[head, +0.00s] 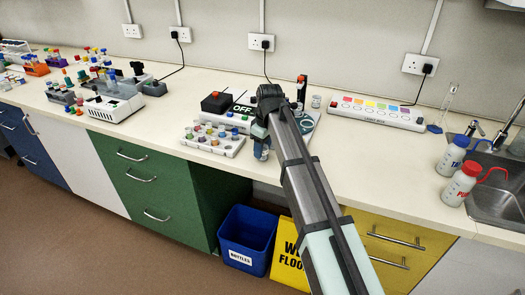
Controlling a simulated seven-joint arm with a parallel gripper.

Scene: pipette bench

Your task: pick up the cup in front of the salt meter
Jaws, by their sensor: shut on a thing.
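My gripper (261,142) is at the end of my arm, near the front edge of the bench and just right of a white tray of small cups. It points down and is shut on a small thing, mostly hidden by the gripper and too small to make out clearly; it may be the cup. A device with a dark "OFF" sign (241,109) stands right behind the gripper, partly covered by my arm. I cannot tell whether it is the salt meter. A small pale cup or jar (316,101) stands to the right of my arm.
The white tray (228,152) holds several coloured cups. A blue bin (246,239) stands on the floor.

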